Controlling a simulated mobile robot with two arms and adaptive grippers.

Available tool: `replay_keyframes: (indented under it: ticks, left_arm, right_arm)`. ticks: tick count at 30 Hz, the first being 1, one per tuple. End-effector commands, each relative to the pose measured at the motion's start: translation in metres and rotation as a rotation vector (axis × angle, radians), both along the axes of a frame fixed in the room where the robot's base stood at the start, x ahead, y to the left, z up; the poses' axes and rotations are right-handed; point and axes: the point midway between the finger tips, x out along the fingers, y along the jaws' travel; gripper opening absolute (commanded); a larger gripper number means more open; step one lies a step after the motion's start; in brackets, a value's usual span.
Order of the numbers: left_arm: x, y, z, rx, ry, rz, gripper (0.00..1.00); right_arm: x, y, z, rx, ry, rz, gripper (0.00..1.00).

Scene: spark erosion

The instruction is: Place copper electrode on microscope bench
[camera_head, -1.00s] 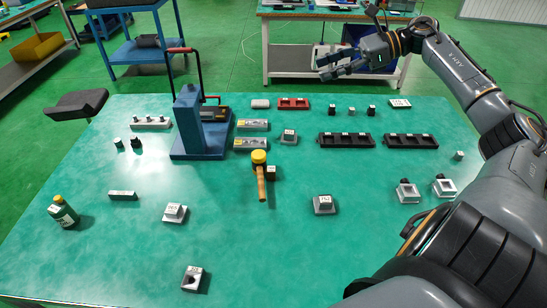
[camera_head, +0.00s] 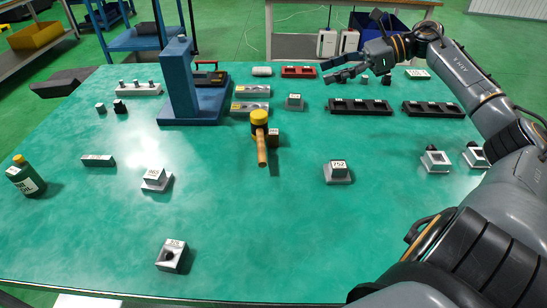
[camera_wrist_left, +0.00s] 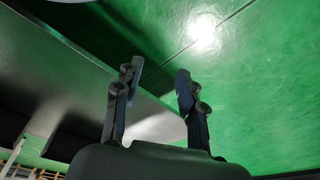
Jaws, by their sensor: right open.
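A small brown block (camera_head: 274,137) stands beside the mallet on the green table; it may be the copper electrode, but I cannot tell for sure. No microscope bench is recognisable. My right gripper (camera_head: 328,70) is open and empty, above the table's back part. My left gripper (camera_wrist_left: 157,72) is out of the head view; in the left wrist view its fingers are apart with nothing between them, over green floor and a pale surface.
A grey block with a hole (camera_head: 173,255) sits in front. The front middle is clear.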

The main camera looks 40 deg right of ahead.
Motion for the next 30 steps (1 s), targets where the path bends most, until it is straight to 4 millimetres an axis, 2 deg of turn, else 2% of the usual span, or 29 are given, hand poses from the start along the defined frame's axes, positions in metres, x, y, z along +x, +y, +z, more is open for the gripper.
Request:
replay_keyframes:
  ticks: [1,3,9,12,15,20,30]
  left_arm:
    - [0.009,-0.001,-0.01,-0.003,-0.02,0.002,0.4]
    - [0.016,-0.002,0.003,-0.004,-0.035,0.004,0.4]
    - [0.017,-0.001,0.044,-0.006,-0.074,0.011,0.4]
    - [0.012,0.001,0.062,-0.006,-0.088,0.014,0.4]
    - [0.006,0.002,0.074,-0.007,-0.094,0.015,0.4]
    - [0.003,0.002,0.085,-0.006,-0.097,0.015,0.4]
    - [0.002,0.002,0.09,-0.006,-0.094,0.015,0.4]
  right_arm:
    - [0.0,0.0,-0.037,0.0,0.0,0.0,0.55]
    - [0.0,0.0,-0.061,0.0,0.0,0.0,0.55]
    - [0.0,0.0,-0.119,-0.001,-0.001,0.0,0.55]
    - [0.0,0.0,-0.137,-0.001,-0.001,0.0,0.55]
    - [0.0,0.0,-0.145,-0.001,-0.001,0.0,0.55]
    - [0.003,0.004,-0.149,-0.001,-0.001,0.0,0.55]
    - [0.034,0.04,-0.165,0.002,-0.005,0.002,0.55]
